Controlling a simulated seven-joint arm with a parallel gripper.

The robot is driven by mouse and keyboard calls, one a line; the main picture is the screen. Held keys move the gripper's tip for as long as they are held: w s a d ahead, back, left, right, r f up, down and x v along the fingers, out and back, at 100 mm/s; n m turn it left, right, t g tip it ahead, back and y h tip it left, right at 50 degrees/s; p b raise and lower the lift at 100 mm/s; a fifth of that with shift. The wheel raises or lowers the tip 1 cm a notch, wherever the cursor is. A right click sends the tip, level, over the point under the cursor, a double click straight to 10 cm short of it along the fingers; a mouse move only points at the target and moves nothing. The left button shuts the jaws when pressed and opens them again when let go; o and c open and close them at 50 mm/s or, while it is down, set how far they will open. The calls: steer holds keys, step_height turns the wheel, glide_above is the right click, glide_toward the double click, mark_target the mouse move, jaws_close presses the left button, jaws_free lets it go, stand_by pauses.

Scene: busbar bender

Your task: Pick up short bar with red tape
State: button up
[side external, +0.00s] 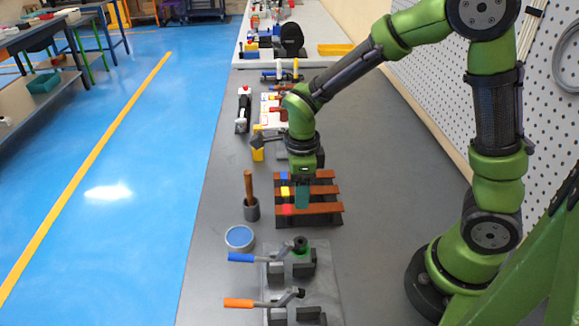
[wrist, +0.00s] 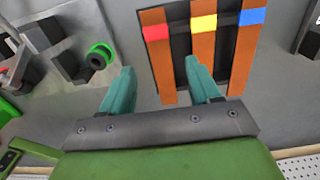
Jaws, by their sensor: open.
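The copper-coloured bar with red tape (side external: 318,208) lies nearest the camera on a dark rack (side external: 320,222) in the side view. Behind it lie a yellow-taped bar (side external: 322,190) and a blue-taped bar (side external: 318,175). In the wrist view, the red-taped bar (wrist: 160,70) is leftmost, beside the yellow-taped bar (wrist: 203,45) and the blue-taped bar (wrist: 243,55). My gripper (side external: 303,195) points down over the rack with teal fingers. In the wrist view, my open gripper (wrist: 160,78) shows one finger on each side of the red-taped bar. The right finger covers part of the yellow-taped bar. Contact cannot be told.
Two lever tools, with a blue handle (side external: 241,257) and an orange handle (side external: 238,303), stand in front of the rack. The bench to the right is clear.

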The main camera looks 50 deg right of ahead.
mark_target(309, 208)
step_height(309, 208, down, 4)
steer(key=shift+f, duration=0.1)
jaws_close()
stand_by(0.4)
